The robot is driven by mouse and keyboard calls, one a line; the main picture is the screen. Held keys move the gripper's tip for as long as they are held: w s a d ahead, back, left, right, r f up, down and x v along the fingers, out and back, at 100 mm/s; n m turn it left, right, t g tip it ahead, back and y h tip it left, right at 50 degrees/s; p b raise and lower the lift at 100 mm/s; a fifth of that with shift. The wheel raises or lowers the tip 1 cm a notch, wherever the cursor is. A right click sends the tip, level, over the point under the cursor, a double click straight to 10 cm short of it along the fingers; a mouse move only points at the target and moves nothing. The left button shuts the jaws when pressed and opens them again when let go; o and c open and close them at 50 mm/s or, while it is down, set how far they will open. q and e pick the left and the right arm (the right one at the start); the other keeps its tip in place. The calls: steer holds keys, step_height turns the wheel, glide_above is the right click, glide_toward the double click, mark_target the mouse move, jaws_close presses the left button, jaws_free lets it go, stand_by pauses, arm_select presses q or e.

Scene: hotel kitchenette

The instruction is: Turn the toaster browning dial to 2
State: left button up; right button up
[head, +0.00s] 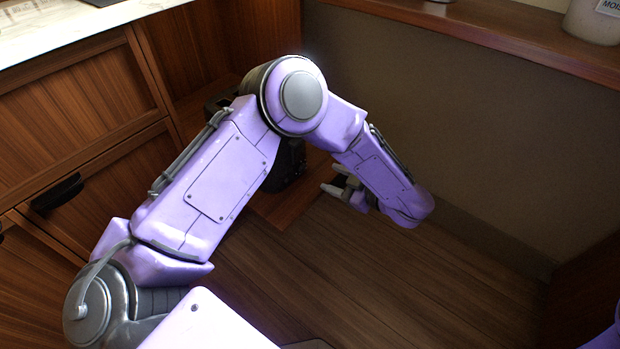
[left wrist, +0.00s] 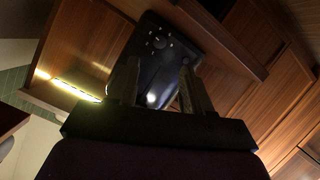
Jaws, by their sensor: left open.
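The black toaster (left wrist: 176,58) shows in the left wrist view, tilted in the picture, beyond my fingers. A round dark dial (left wrist: 158,42) with small pale marks is on its face; its setting is too small to read. In the head view the black toaster (head: 290,166) is mostly hidden behind my left arm. My left gripper (head: 331,179) is open and empty, to the right of the toaster and apart from it. In the left wrist view its two fingers (left wrist: 157,84) point toward the toaster's face, with the dial above and between the tips.
Wooden cabinets with dark handles (head: 57,194) and a pale countertop (head: 62,30) stand on the left. A wooden ledge (head: 500,38) with a white container (head: 592,22) runs along the upper right. The wooden floor (head: 400,285) is clear. A bright light strip (left wrist: 74,90) shows in the left wrist view.

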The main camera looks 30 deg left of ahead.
mark_target(304, 168)
arm_select(q)
steer(key=b+x, duration=0.2)
steer(key=x, duration=0.7)
steer(key=shift+a, duration=0.15)
jaws_close()
steer(key=shift+a, duration=0.15)
